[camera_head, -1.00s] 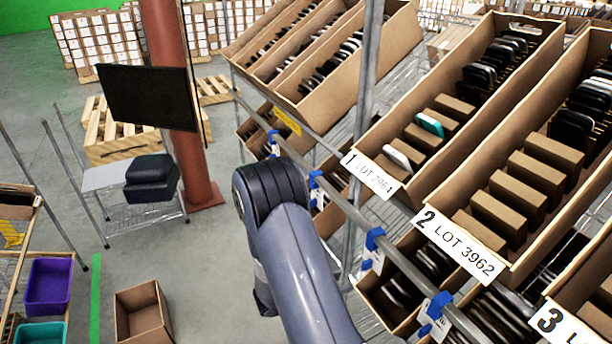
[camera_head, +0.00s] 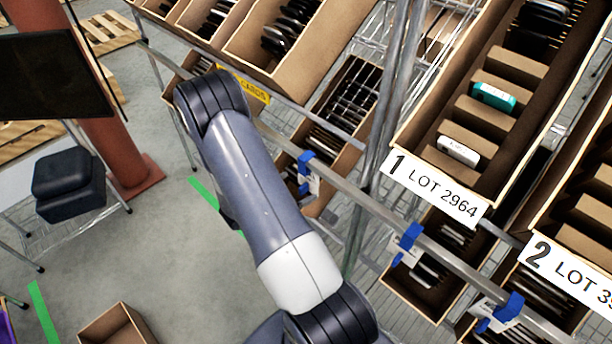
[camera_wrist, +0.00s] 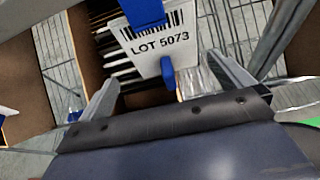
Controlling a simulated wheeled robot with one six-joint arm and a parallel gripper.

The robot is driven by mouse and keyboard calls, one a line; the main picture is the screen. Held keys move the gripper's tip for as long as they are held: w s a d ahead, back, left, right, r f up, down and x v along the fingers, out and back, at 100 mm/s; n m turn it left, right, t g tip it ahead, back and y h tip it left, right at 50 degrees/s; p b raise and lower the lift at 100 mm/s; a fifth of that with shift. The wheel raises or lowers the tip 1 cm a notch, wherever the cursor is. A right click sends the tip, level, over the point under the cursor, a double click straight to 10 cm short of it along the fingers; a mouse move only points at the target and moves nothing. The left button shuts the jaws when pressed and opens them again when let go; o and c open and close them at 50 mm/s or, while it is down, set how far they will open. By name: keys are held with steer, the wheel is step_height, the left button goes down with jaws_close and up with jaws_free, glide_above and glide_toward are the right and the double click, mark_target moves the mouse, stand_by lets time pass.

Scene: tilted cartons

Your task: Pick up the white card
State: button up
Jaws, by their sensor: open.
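The white card (camera_head: 459,151) stands tilted in the front slot area of the carton labelled 1 LOT 2964 (camera_head: 432,187). A brown divider lies behind it, then a teal card (camera_head: 494,97) further up the same carton. My gripper (camera_wrist: 163,68) shows in the wrist view with its two fingers wide apart and nothing between them. Beyond the fingers is a LOT 5073 label (camera_wrist: 160,45) held by a blue clip, in front of a carton of dark cards. The white card is not seen in the wrist view. In the head view my arm shows but the gripper does not.
A metal rail (camera_head: 385,212) with blue clips (camera_head: 407,240) runs along the rack front below the upper cartons. An upright post (camera_head: 390,110) stands left of carton 1. Carton 2 (camera_head: 575,262) is to its right. Open floor (camera_head: 180,270) lies left of my arm.

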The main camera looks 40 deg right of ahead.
mark_target(302, 186)
steer(key=shift+s+p+x, duration=0.2)
steer(key=shift+p+x, duration=0.35)
steer(key=shift+x, duration=0.9)
steer(key=shift+s+p+x, duration=0.15)
steer(key=shift+p+x, duration=0.35)
steer(key=shift+x, duration=0.95)
steer(key=shift+c, duration=0.2)
steer(key=c, duration=1.2)
